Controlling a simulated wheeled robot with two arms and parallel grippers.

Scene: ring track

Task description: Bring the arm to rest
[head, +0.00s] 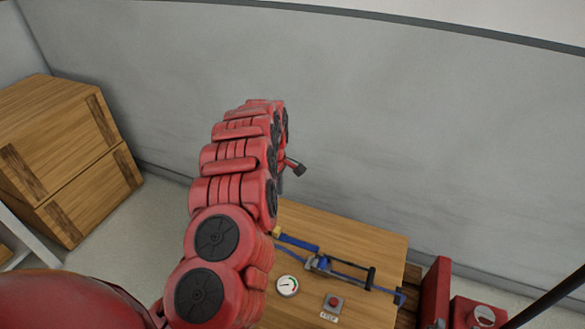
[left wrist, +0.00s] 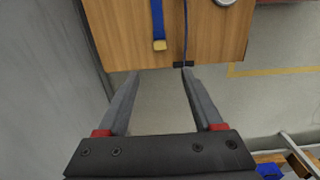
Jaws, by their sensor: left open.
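My red left arm rises from the bottom of the head view and bends away toward the wall. Its gripper is mostly hidden there behind the arm's far end. In the left wrist view my left gripper (left wrist: 161,72) is open, with its two fingers apart and nothing between them but a view of floor and the table's edge. The wooden table (head: 340,232) lies below and beyond the arm; its top also shows in the left wrist view (left wrist: 120,40), just past the fingertips. My right gripper is not in view.
On the table are a blue-and-black rail fixture (head: 345,273), a round gauge (head: 287,286) and a red button (head: 333,302). A blue strap (left wrist: 158,22) reaches near the table edge. Wooden crates (head: 60,150) stand at left. A grey wall (head: 420,140) closes the back.

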